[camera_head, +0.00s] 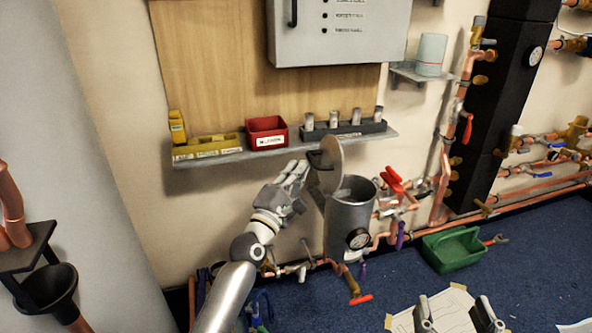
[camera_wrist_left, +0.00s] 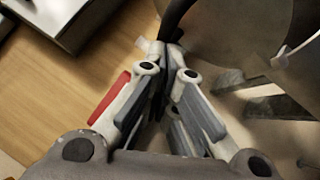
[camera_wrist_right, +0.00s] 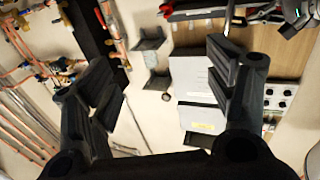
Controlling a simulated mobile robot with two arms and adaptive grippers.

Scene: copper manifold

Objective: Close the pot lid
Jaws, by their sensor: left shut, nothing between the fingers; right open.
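The grey metal pot (camera_head: 350,222) stands by the wall pipes with a round gauge on its front. Its round lid (camera_head: 331,166) is open, standing nearly upright at the left of the rim, with a black handle (camera_head: 316,160) facing left. My left gripper (camera_head: 305,168) is shut and empty, its fingertips close beside the handle. In the left wrist view, the fingertips (camera_wrist_left: 166,62) are close to the dark handle and the lid (camera_wrist_left: 235,42); I cannot tell whether they touch. My right gripper (camera_head: 455,314) is open and empty at the bottom, away from the pot; it also shows in the right wrist view (camera_wrist_right: 165,85).
A wall shelf (camera_head: 285,150) with a red bin (camera_head: 267,132), yellow bins and a dark rack is just above my left gripper. Copper pipes and red-handled valves (camera_head: 393,180) crowd the pot's right. A green tray (camera_head: 455,250) lies on the blue floor.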

